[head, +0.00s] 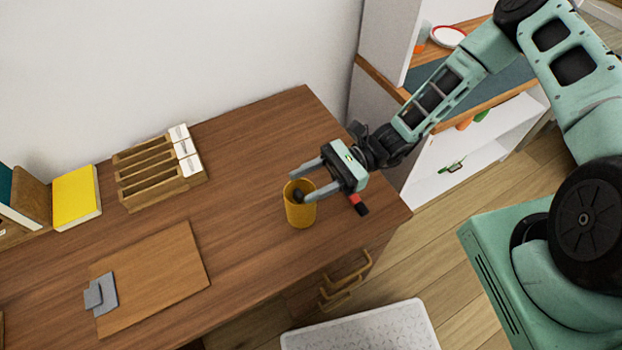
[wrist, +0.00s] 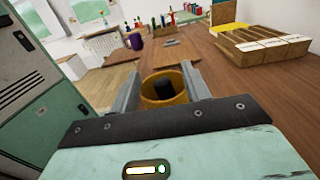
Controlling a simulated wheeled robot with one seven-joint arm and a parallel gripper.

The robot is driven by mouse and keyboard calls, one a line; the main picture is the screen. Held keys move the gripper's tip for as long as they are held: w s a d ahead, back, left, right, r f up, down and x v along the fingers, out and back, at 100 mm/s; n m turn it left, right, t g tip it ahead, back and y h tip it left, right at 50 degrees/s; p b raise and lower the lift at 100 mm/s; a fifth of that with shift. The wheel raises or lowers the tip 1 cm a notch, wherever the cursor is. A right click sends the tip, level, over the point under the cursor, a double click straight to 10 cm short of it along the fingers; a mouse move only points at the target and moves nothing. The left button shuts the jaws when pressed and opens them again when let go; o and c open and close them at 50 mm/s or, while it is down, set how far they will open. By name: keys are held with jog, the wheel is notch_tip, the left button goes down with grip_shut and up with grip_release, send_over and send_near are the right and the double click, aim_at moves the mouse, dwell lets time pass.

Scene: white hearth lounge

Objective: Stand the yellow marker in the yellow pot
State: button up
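The yellow pot (head: 301,214) stands upright on the wooden desk, near its right end. It also shows in the wrist view (wrist: 150,88). A dark, rounded marker end (head: 298,195) shows inside the pot's mouth; in the wrist view it is a black cylinder (wrist: 168,92) leaning within the rim. No yellow body shows, so I cannot tell whether this is the yellow marker. My gripper (head: 300,187) is at the pot's rim. Its fingers (wrist: 162,74) are spread wide, one on each side, with gaps between them and the black end.
The desk (head: 245,165) holds a slotted wooden organizer (head: 158,172), a yellow book (head: 76,196) and a clipboard (head: 160,275) with a grey clip. A white shelf unit (head: 440,165) stands beyond the desk's right end. The desk between organizer and pot is clear.

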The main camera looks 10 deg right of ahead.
jog(key=b+v, duration=0.4)
jog(key=v, duration=1.3)
jog(key=shift+d, duration=0.25)
jog(key=shift+r, duration=0.15)
